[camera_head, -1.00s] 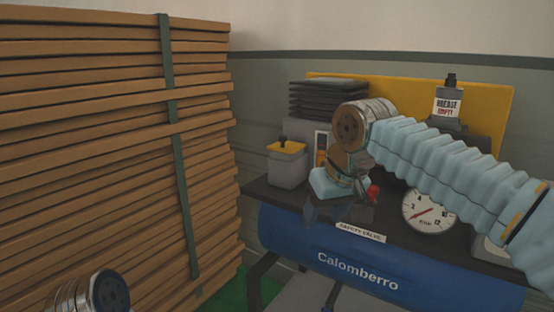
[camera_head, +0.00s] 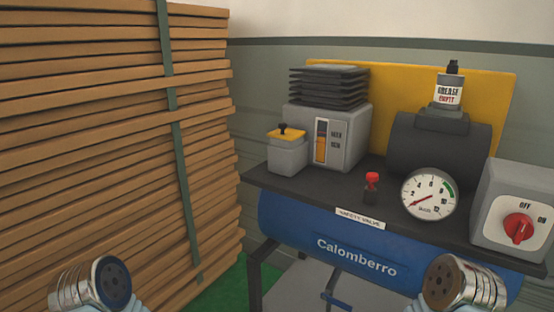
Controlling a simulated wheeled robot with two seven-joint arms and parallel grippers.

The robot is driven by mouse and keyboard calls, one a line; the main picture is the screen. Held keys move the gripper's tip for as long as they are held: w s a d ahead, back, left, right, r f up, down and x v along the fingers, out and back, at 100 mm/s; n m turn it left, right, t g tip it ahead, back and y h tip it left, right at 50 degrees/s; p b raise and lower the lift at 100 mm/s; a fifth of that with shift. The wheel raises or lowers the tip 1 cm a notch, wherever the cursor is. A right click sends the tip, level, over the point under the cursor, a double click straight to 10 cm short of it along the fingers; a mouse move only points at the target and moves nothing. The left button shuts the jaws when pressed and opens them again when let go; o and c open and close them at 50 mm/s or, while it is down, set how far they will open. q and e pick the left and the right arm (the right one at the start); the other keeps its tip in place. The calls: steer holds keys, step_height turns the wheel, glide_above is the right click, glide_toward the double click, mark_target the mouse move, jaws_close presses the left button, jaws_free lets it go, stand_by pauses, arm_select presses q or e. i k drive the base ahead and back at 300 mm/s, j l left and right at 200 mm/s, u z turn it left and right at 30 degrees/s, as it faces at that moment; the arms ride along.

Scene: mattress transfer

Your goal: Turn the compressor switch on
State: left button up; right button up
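The compressor has a blue tank (camera_head: 320,235) marked "Calomberro" under a dark top plate. At its right end is a pale grey switch box (camera_head: 490,225) with a red rotary knob (camera_head: 518,228) and the labels OFF and ON. The knob's exact setting is hard to tell. A round pressure gauge (camera_head: 430,194) stands left of the box, its needle near the low end. Only metal joints of my arms show, at the lower left and lower right in front of the tank. Both grippers are out of view.
A red-topped safety valve (camera_head: 371,187) stands on the plate above its label. Strapped wooden boards (camera_head: 100,150) fill the left. Space before the compressor's top is clear.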

mark_target(518, 226)
steer(key=z, duration=1.55)
